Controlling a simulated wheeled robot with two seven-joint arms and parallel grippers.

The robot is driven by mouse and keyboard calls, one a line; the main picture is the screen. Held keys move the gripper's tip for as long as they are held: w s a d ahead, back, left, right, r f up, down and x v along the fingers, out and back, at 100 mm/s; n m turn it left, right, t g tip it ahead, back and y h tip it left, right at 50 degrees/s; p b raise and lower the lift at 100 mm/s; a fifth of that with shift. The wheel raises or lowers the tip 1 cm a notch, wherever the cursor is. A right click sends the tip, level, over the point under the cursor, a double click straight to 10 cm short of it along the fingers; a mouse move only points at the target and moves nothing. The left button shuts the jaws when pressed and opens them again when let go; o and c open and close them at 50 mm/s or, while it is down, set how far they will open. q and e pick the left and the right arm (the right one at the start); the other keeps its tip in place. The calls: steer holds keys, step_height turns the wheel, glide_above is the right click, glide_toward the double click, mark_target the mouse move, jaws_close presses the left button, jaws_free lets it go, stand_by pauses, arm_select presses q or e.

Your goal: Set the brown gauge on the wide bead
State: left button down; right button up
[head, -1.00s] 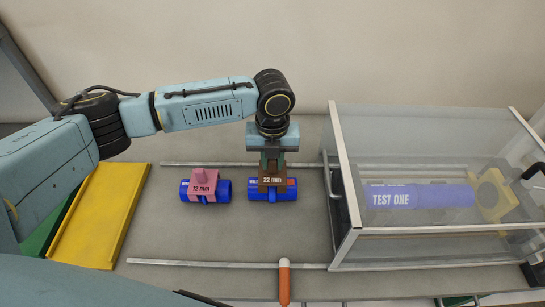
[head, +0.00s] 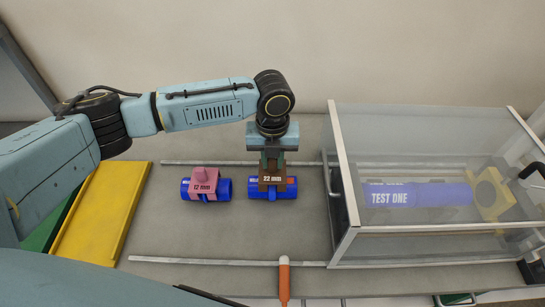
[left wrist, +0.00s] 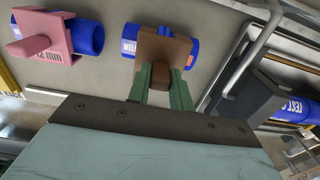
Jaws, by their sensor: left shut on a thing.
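The brown gauge (head: 271,182), marked 22 mm, is at the right-hand blue pipe piece (head: 290,188) on the cart top. It straddles the middle of that pipe; whether it rests fully on the bead, I cannot tell. My left gripper (head: 272,155) comes down from above and is shut on the gauge's upper knob. In the left wrist view the green fingers (left wrist: 162,83) hold the brown gauge (left wrist: 163,46) over the blue pipe (left wrist: 130,40). My right gripper is not in view.
A pink gauge (head: 203,183) marked 12 mm sits on the left-hand blue pipe (head: 224,189). A clear-walled box (head: 345,160) at right holds a blue pipe (head: 415,194) labelled TEST ONE. A yellow tray (head: 100,215) lies at left. An orange-handled tool (head: 284,280) is in front.

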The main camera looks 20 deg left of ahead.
arm_select(q)
steer(key=shift+f+b, duration=0.4)
steer(key=shift+f, duration=1.05)
steer(key=c, duration=1.2)
jaws_free()
steer(key=shift+o, duration=0.2)
steer(key=shift+r, duration=0.1)
step_height(320, 180, up, 13)
steer(key=shift+r, duration=0.15)
